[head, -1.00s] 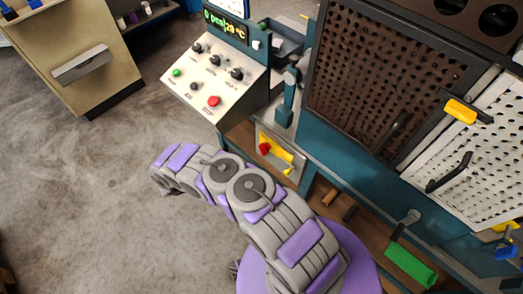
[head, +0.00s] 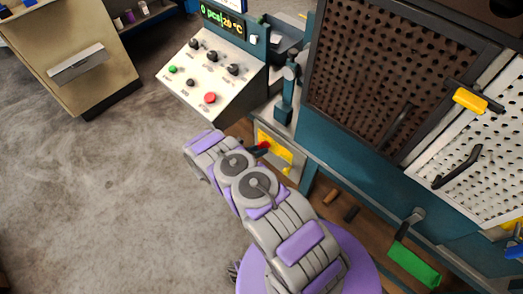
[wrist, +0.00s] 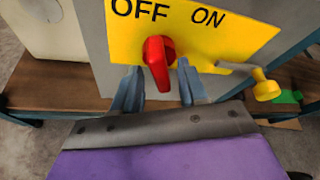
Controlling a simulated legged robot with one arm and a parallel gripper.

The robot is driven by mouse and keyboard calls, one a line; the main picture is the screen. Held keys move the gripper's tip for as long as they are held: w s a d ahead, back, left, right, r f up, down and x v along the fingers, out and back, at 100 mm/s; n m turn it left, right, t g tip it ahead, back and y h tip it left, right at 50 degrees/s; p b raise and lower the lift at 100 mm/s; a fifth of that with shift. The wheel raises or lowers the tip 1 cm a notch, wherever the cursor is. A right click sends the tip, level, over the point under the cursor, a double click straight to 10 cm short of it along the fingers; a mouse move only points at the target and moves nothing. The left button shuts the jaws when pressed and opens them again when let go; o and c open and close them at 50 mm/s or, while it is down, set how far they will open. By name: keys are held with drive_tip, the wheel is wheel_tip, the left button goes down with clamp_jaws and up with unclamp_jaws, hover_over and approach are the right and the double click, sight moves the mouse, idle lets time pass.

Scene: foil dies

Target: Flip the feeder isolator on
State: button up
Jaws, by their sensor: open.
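The feeder isolator is a red handle (wrist: 158,60) on a yellow plate (wrist: 100,45) marked OFF and ON. In the wrist view the handle points down towards me, below the OFF and ON lettering. My gripper (wrist: 160,92) is open, with one finger on each side of the handle's lower part; I cannot tell whether either touches it. In the head view the red handle (head: 263,146) shows small at the yellow plate (head: 284,158), with my gripper's dark fingers (head: 254,151) by it and my arm in front of part of the area.
A sloped control panel (head: 215,83) with knobs and a red button is left of the isolator. A perforated guard (head: 385,75) and a green handle (head: 413,265) are to the right.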

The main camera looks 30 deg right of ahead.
drive_tip(key=shift+x, duration=0.95)
clamp_jaws()
